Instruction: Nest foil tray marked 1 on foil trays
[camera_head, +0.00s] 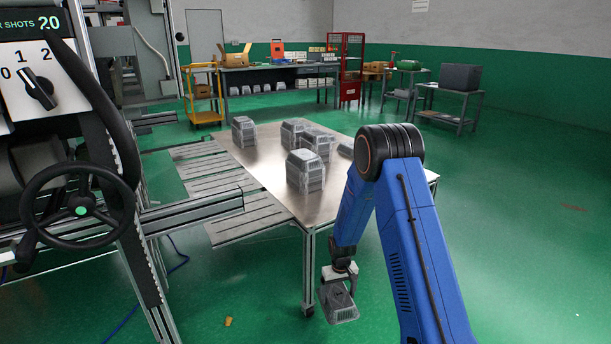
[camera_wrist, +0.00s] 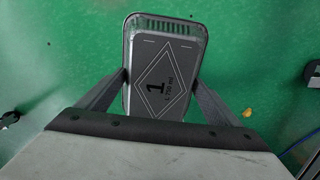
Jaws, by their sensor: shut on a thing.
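The foil tray marked 1 (camera_wrist: 165,75) is in the wrist view, its dark base with a printed diamond and the figure 1 facing the camera. My gripper (camera_wrist: 160,82) is shut on it, one finger at each long side. In the head view the tray (camera_head: 338,306) hangs below my gripper (camera_head: 340,280), over the green floor in front of the table and well below the table top. Stacks of foil trays stand on the table: a near stack (camera_head: 305,171), a middle one (camera_head: 317,143), one behind it (camera_head: 291,132) and one at the left (camera_head: 243,132). Their marks are too small to read.
The metal table (camera_head: 262,172) has bare room at its left and front. Slatted ledges (camera_head: 218,178) run along its left side. A machine with a handwheel (camera_head: 82,211) stands at the left. My blue arm hides the table's right part. Open floor lies at the right.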

